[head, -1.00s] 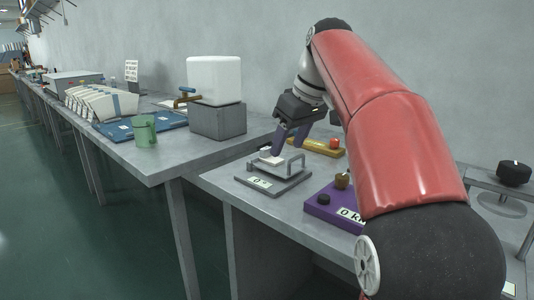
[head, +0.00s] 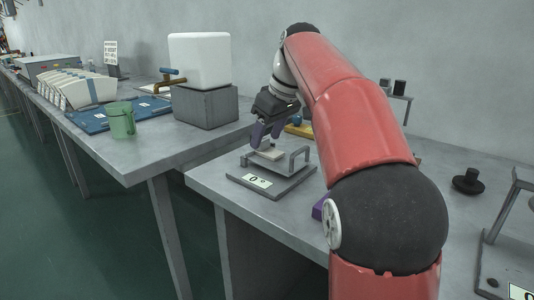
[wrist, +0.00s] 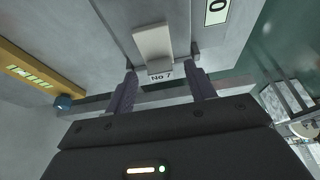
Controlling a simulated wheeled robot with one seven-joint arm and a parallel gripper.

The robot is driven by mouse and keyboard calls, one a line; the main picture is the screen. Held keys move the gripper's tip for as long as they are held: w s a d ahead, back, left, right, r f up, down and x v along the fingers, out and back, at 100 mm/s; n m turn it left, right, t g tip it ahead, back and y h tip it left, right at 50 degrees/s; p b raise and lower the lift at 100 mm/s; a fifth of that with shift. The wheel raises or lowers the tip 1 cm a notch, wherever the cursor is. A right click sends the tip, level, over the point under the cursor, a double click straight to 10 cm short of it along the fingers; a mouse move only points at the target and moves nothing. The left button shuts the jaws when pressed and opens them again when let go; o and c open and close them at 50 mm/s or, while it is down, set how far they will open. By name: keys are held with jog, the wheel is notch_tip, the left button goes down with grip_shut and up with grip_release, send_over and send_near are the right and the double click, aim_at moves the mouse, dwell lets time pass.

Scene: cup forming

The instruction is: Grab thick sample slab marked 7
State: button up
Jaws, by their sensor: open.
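The pale slab (head: 270,153) lies on a grey plate fixture (head: 287,182) with a raised bar and a "0°" label. In the wrist view the slab (wrist: 153,43) shows a "No 7" tag on its near end. My gripper (head: 266,138) is open, with its purple fingers just above and around the slab in the head view. In the wrist view the two fingertips (wrist: 163,75) stand to either side of the tagged end, with gaps on both sides. The head view does not show whether the fingers touch the slab.
A yellow bar (wrist: 28,72) with a blue knob lies beside the fixture. A green mug (head: 121,120), a blue board (head: 85,118) and a white tank (head: 200,60) on a grey block stand on the left bench. A dark round weight (head: 467,182) sits at right.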

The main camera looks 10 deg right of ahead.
jog(key=shift+w+a+f, duration=0.1)
jog(key=shift+f, duration=0.3)
jog(key=shift+c, duration=0.2)
jog(key=c, duration=1.1)
